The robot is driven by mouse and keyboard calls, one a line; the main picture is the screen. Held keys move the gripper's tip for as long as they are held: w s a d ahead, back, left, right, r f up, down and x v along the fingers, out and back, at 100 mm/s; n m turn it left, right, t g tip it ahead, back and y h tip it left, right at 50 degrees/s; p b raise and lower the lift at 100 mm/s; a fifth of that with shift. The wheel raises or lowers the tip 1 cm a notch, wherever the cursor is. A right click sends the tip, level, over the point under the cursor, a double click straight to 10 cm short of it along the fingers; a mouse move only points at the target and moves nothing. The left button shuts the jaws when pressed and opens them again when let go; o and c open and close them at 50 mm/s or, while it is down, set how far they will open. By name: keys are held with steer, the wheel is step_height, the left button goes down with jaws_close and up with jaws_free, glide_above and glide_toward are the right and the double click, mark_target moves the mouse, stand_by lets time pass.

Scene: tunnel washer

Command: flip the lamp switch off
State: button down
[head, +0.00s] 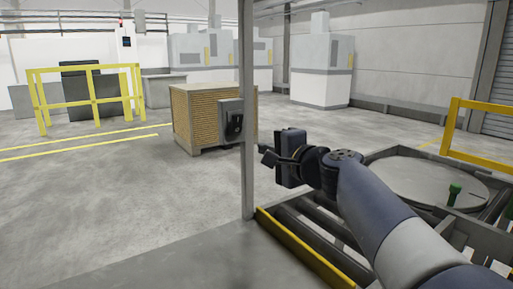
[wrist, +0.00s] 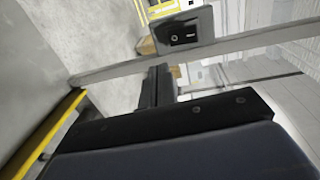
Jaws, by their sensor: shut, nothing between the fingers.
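The lamp switch (head: 235,126) is a black rocker on a grey box (head: 225,106) fixed to a thin upright metal post (head: 247,60). In the wrist view the switch (wrist: 183,35) shows a round mark on its left and a short line on its right; I cannot tell for certain which side is pressed. My gripper (head: 265,154) is shut and empty, to the right of and a little below the switch in the head view, apart from it. In the wrist view the dark fingers (wrist: 158,78) point toward the post below the switch box. No lamp can be made out.
A roller conveyor (head: 305,240) with a yellow edge and a round plate (head: 425,180) lie under my arm. A wooden-sided crate (head: 195,115) stands behind the post. Yellow railings (head: 92,92) and white machines (head: 322,70) are farther back. Open floor lies left.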

steer(key=shift+s+d+f+b, duration=0.15)
steer(key=shift+s+d+f, duration=0.1)
steer(key=shift+s+d, duration=0.35)
steer(key=shift+s+d+f+b, duration=0.2)
steer(key=shift+s+d, duration=0.15)
steer(key=shift+s, duration=0.45)
steer(key=shift+w, duration=0.1)
